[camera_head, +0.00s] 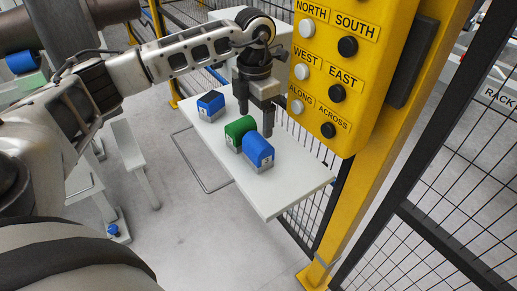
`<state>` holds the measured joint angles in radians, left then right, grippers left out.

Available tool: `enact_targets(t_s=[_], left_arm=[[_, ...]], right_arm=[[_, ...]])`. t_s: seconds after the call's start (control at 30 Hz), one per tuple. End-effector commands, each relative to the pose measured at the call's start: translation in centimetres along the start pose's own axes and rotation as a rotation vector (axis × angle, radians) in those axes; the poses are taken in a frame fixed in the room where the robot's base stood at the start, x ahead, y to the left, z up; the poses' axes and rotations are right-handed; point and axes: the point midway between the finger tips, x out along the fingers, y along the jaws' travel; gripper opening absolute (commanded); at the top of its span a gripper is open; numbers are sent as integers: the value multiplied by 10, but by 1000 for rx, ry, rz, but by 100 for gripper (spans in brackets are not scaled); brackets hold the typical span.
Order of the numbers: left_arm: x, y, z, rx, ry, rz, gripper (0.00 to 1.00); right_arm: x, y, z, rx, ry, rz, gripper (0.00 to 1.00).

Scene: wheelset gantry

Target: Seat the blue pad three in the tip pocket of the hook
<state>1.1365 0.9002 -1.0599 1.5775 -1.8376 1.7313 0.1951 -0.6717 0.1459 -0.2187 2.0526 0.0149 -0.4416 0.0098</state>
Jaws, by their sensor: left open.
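Two blue pads and a green pad sit on a pale shelf (292,192). The near blue pad (259,150) stands right beside the green pad (237,128). The other blue pad (210,103) stands apart, farther left. Each has a grey base with a small label, too small to read surely, so I cannot tell which is pad three. My left gripper (255,123) points down over the shelf, open and empty, with its fingertips just behind the green and near blue pads. I cannot make out the hook or its tip pocket for certain. My right gripper is out of view.
A yellow button panel (338,70) on a yellow post (350,200) stands close right of my left gripper. Black mesh fencing (455,150) runs behind and right. A dark cylinder (75,12) with blue and green parts below is at upper left. The shelf's near end is bare.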

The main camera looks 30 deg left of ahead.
Motion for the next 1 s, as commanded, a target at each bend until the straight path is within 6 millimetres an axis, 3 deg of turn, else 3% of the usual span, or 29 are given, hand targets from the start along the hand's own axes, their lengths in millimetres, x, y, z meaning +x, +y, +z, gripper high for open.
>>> enact_targets(t_s=[0.1, 0.37, 0.6, 0.93, 1.0], left_arm=[[17, 0, 0, 1, 0, -1, 78], [36, -1, 1, 1, 1, 0, 78], [71, -4, 4, 0, 1, -1, 78], [79, -3, 4, 1, -2, 0, 78], [79, -3, 5, 1, -2, 0, 59]], right_arm=[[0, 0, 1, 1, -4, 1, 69], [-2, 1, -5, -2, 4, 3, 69], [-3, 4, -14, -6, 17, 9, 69], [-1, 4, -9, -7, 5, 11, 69], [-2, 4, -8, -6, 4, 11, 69]])
